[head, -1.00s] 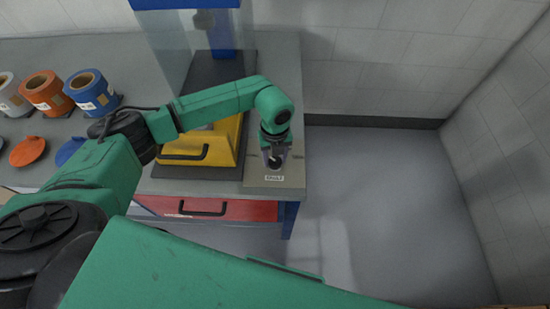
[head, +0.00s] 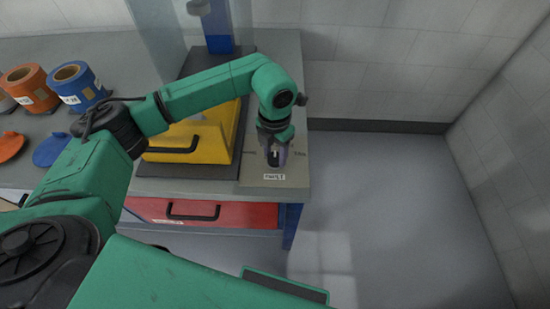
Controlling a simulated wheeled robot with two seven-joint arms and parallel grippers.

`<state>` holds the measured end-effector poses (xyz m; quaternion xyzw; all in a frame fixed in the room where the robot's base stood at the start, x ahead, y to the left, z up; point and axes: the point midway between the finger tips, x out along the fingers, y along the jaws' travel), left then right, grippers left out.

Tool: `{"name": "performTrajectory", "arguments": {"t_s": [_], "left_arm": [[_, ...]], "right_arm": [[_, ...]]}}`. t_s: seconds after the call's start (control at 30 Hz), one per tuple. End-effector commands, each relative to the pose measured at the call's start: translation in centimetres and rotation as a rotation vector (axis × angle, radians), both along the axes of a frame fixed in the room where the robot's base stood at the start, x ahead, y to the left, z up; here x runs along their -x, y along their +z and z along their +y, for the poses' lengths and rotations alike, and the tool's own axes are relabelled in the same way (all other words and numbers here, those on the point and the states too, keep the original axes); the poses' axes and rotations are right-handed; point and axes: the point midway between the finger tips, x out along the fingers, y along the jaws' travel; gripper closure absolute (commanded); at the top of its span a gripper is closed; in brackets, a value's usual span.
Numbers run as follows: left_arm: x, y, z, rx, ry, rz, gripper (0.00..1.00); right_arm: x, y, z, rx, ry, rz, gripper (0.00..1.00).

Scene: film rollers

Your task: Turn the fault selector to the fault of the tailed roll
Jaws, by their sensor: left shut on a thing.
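An orange roll (head: 29,88) and a blue roll (head: 76,86) stand upright at the left, each with a pale label. I cannot tell which roll has a tail. My right gripper is not in view.
A yellow drawer unit (head: 205,140) with a black handle stands on a dark base left of the selector, below a clear-walled blue machine (head: 221,30). A red drawer (head: 240,215) is under the bench top. Orange (head: 10,146) and blue discs (head: 52,150) lie near the rolls.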

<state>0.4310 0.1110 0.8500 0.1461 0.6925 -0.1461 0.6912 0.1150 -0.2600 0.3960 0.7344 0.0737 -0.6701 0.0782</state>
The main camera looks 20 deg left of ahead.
Motion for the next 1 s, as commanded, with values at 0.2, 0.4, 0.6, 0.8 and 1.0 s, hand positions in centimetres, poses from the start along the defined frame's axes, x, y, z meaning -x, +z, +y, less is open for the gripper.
{"name": "performTrajectory", "arguments": {"t_s": [0.2,0.4,0.6,0.8,1.0], "left_arm": [[-0.1,-0.3,0.0,0.002,-0.201,-0.006,1.0],[-0.1,-0.2,0.0,0.001,-0.391,-0.006,1.0],[-0.2,-0.2,0.0,0.002,-0.581,-0.006,1.0],[-0.2,-0.1,0.0,0.001,-0.761,-0.007,1.0],[-0.2,0.0,0.0,0.001,-0.91,-0.008,1.0]], "right_arm": [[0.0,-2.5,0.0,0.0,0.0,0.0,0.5],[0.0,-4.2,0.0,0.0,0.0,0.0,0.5],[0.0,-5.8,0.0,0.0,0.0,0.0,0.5],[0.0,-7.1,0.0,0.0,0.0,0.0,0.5],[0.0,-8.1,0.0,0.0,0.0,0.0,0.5]]}}
